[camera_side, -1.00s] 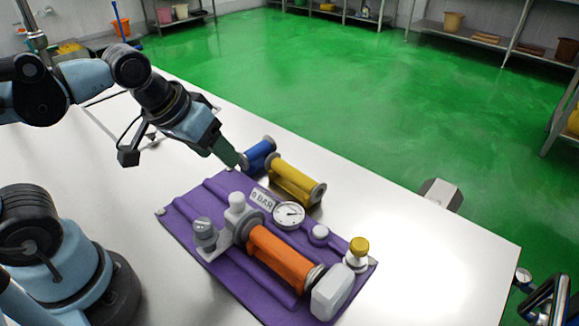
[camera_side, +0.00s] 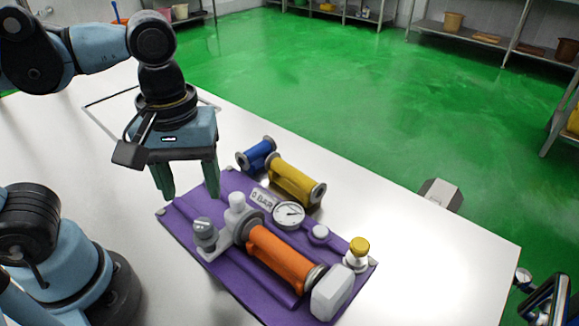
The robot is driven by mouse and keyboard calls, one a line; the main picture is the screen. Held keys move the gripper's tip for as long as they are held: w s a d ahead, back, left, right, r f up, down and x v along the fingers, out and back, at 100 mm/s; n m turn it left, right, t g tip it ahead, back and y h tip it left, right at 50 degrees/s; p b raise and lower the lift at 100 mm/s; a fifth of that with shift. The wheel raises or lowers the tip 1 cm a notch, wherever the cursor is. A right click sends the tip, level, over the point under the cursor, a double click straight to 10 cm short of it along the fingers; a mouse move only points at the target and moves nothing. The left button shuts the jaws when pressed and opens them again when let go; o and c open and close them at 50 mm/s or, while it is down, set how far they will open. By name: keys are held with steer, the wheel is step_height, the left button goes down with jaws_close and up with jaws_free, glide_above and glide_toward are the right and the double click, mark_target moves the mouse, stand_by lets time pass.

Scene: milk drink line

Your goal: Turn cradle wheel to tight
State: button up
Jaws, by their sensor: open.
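An orange cylinder (camera_side: 281,257) lies in a cradle on a purple mat (camera_side: 182,222). A grey knob (camera_side: 205,233) stands at the cradle's left end, beside a white upright cap (camera_side: 237,202). A yellow knob (camera_side: 358,246) on a white fitting stands at the right end. I cannot tell which of these is the cradle wheel. My gripper (camera_side: 189,190) is open and empty. It points down near the mat's upper left corner, above and left of the grey knob, and its green fingers appear apart from everything.
A round gauge (camera_side: 288,215) and a "0 BAR" plate (camera_side: 264,197) sit behind the orange cylinder. A blue spool (camera_side: 256,154) and a yellow spool (camera_side: 294,181) lie on the white table (camera_side: 420,250) behind the mat. The table's right part is mostly clear.

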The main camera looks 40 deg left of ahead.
mark_target(202, 223)
steer(key=shift+f, duration=3.7)
steer(key=c, duration=1.1)
